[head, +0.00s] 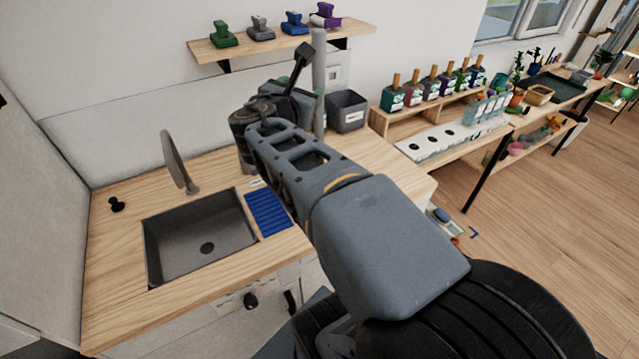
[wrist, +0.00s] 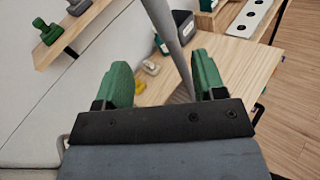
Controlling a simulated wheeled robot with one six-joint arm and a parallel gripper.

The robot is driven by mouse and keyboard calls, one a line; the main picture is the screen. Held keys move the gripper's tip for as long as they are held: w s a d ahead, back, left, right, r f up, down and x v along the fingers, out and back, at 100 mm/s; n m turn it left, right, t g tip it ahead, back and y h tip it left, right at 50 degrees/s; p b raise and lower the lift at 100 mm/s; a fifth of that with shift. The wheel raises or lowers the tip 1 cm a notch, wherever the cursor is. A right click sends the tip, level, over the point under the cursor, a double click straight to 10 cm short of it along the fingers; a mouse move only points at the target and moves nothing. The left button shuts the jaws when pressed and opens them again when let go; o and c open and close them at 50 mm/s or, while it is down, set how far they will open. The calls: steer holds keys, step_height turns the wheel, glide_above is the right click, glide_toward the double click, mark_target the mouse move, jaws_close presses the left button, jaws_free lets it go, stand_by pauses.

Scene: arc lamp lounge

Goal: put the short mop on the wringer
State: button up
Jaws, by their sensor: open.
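I cannot make out the short mop or the wringer for certain in either view. My gripper (wrist: 163,78) has two green fingers standing wide apart, with nothing held between them. It is over the wooden counter (head: 115,270), close to the back wall. A thick grey pole (head: 319,85) rises from the counter near it; in the wrist view the pole (wrist: 168,35) shows beyond and between the fingers, and I cannot tell whether it belongs to a mop. In the head view my own arm hides the gripper's fingers and part of the counter.
A dark sink (head: 200,240) and blue ribbed mat (head: 267,212) are in the counter's front. A grey bin (head: 347,111) stands at the back right. A wall shelf (head: 215,50) holds several coloured objects. Counter left of the sink is mostly clear.

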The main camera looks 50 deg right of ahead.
mark_target(321, 56)
steer(key=w+d, duration=0.1)
steer(key=d, duration=0.1)
steer(key=w+d+r+n, duration=0.1)
steer(key=d, duration=0.2)
steer(key=w+d+r+n+h+p, duration=0.1)
steer(key=d, duration=0.1)
steer(key=shift+w+d+r+t, duration=0.2)
steer(key=shift+w+t, duration=0.1)
steer(key=shift+w, duration=0.1)
steer(key=shift+p+x, duration=1.05)
steer(key=shift+x, duration=2.2)
steer(key=shift+s, duration=0.15)
jaws_close()
